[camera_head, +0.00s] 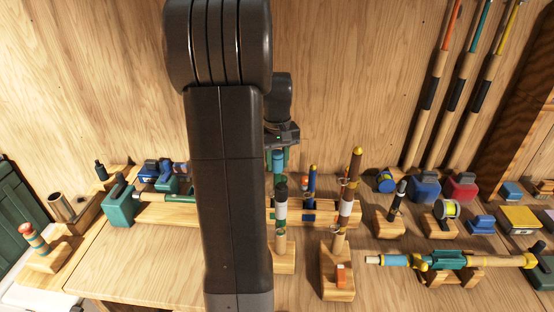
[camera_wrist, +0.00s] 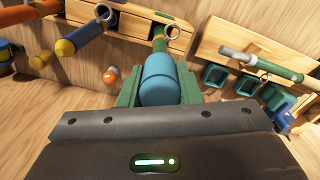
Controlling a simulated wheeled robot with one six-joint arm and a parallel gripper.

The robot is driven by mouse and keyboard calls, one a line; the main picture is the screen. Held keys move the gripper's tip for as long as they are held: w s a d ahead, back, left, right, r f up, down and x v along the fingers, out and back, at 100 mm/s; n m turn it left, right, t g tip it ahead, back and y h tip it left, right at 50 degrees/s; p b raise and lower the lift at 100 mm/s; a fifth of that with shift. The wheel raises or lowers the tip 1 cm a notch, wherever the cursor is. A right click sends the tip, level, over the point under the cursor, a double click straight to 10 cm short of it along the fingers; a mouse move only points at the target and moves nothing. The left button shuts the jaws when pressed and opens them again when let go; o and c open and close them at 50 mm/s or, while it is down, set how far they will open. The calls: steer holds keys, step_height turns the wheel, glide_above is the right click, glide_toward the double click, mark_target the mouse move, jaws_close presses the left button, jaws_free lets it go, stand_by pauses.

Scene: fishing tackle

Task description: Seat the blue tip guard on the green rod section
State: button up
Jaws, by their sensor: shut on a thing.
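My gripper (camera_head: 279,158) is shut on the blue tip guard, a short rounded cylinder between green jaw pads in the wrist view (camera_wrist: 158,80). In the head view the guard (camera_head: 277,157) shows between the jaws, above an upright rod in a wooden stand. This rod has a dark green top and a white band (camera_head: 281,210); I take it as the green rod section. In the wrist view its green part (camera_wrist: 158,44) lies in line with the guard's far end. I cannot tell whether the guard is around it or just above it.
A green-ended rod (camera_head: 172,198) lies on a rack at left. Reels and boxes (camera_head: 460,187) crowd the right. My arm hides the centre.

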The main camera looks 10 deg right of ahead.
mark_target(277, 152)
steer(key=shift+f+b, duration=0.75)
steer(key=shift+f, duration=0.45)
steer(key=o, duration=1)
step_height(277, 152, up, 14)
steer(key=shift+f, duration=0.1)
steer(key=shift+f, duration=0.1)
step_height(277, 152, down, 13)
steer(key=shift+f, duration=0.15)
steer(key=shift+r, duration=0.2)
